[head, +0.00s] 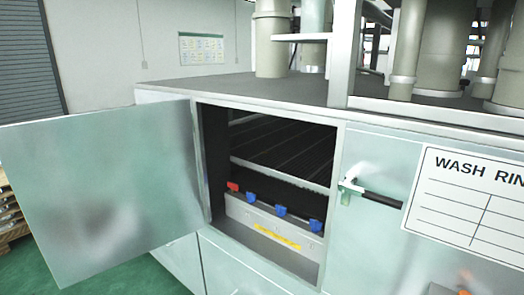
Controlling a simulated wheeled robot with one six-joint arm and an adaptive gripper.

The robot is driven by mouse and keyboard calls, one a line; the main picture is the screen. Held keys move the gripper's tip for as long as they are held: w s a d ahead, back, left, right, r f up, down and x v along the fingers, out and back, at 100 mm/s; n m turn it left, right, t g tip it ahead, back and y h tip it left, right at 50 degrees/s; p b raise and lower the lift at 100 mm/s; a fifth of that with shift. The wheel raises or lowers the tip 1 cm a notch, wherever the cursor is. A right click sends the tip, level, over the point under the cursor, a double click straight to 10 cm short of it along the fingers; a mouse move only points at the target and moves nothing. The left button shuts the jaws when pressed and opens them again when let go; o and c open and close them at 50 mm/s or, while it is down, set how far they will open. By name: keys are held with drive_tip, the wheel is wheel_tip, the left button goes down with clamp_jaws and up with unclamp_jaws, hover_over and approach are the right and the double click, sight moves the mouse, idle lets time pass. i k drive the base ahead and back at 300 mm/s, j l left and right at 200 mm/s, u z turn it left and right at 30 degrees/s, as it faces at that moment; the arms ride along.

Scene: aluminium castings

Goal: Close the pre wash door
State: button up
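A flat metal door (105,190) stands wide open in the head view, swung out to the left from its hinge side. The dark opening (270,150) beside it shows the inside of the machine. No label on this door is visible, so I cannot tell by writing that it is the pre wash door. My gripper is not in view.
Inside the opening are a dark slatted rack, a red valve handle (232,187) and blue valve handles (281,211). A black-gripped handle (372,194) sticks out right of the opening, near a "WASH RIN" sign (465,205). Pallets (10,215) stand at left; green floor shows below.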

sight(97, 192)
drive_tip(key=j+z, duration=0.1)
drive_tip(key=z, duration=0.25)
drive_tip(key=j+z, duration=0.3)
drive_tip(key=j, duration=0.35)
drive_tip(key=j+z, duration=0.3)
drive_tip(key=j, duration=0.95)
drive_tip(key=k+j+z, duration=0.1)
drive_tip(key=j, duration=0.45)
drive_tip(key=j+z, duration=0.1)
drive_tip(key=j, duration=0.45)
drive_tip(key=k+j, duration=0.1)
drive_tip(key=j, duration=0.45)
drive_tip(key=k+j+z, duration=0.1)
drive_tip(key=j, duration=0.45)
drive_tip(key=k+j, duration=0.1)
drive_tip(key=j, duration=0.85)
drive_tip(key=k+j, duration=0.15)
drive_tip(key=j, duration=0.35)
drive_tip(key=k+j, duration=0.1)
drive_tip(key=j, duration=0.4)
drive_tip(key=k+j, duration=0.1)
drive_tip(key=j, duration=0.85)
drive_tip(key=k+j+z, duration=0.1)
drive_tip(key=j, duration=0.4)
drive_tip(key=k, duration=0.05)
